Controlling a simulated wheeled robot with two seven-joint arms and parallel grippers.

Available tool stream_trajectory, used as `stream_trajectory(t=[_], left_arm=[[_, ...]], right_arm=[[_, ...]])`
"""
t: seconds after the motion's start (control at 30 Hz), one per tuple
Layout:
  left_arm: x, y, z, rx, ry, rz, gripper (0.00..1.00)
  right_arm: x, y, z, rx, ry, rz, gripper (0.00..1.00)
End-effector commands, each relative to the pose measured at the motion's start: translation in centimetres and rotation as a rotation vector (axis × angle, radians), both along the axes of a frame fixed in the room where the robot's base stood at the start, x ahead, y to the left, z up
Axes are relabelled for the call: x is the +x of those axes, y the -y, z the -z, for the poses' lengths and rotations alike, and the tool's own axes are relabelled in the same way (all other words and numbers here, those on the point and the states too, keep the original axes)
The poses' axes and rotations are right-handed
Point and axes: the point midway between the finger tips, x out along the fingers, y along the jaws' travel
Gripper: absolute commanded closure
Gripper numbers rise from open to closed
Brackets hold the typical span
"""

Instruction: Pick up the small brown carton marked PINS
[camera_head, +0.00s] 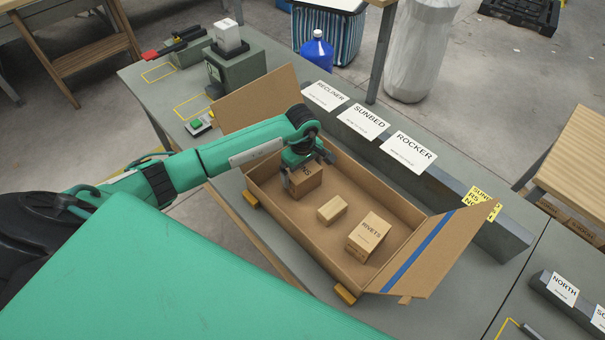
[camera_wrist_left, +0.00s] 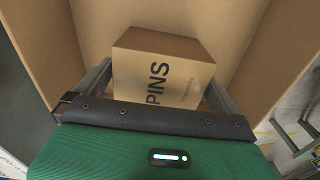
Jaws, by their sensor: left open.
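The small brown carton marked PINS (camera_head: 304,181) stands in the left end of an open cardboard box (camera_head: 282,226). In the left wrist view the carton (camera_wrist_left: 163,72) shows its PINS face, and its lower part is hidden behind my gripper body. My left gripper (camera_head: 308,180) is over the carton, with its fingers (camera_wrist_left: 160,88) apart on either side of it. I cannot tell whether either finger touches it. My right gripper is not in view.
In the same box stand a small plain carton (camera_head: 332,209) and a carton marked RIVETS (camera_head: 368,236). The box's walls rise around them, with flaps folded outward. A grey rail with RECLINER, SUNBED and ROCKER cards (camera_head: 363,122) runs behind the box.

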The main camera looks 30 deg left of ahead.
Motion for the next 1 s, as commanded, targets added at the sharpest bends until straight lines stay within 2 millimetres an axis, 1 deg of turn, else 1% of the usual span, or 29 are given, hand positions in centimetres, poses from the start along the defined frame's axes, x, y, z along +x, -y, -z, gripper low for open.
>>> stream_trajectory(t=[0.03,0.1,0.2,0.3,0.43,0.47,0.6,0.67,0.7,1.0], left_arm=[[-0.2,0.2,0.3,-0.001,-0.005,-0.001,0.00],[-0.1,0.1,1.3,-0.002,-0.002,-0.003,0.00],[-0.1,0.1,2.2,-0.001,-0.001,-0.001,0.00],[0.0,0.1,2.4,0.000,0.001,-0.001,0.00],[0.0,0.1,2.4,0.000,0.001,-0.001,0.00],[0.0,0.1,2.4,0.000,0.001,-0.001,0.02],[0.0,0.1,2.4,0.000,0.001,-0.001,0.29],[0.0,0.1,2.4,0.000,0.001,0.000,0.41],[0.0,0.1,2.3,-0.001,0.002,-0.001,0.46],[0.0,0.0,2.1,0.000,0.003,0.000,0.45]], right_arm=[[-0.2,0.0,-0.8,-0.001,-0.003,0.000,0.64],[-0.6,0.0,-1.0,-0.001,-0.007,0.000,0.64],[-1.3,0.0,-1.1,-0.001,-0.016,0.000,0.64],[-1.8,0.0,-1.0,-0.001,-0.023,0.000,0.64],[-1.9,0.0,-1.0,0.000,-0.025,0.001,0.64],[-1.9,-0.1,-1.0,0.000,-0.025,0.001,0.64],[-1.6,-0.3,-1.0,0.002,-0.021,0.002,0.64],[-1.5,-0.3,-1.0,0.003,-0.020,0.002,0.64],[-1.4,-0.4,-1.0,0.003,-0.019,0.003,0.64],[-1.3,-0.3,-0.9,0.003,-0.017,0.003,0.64]])
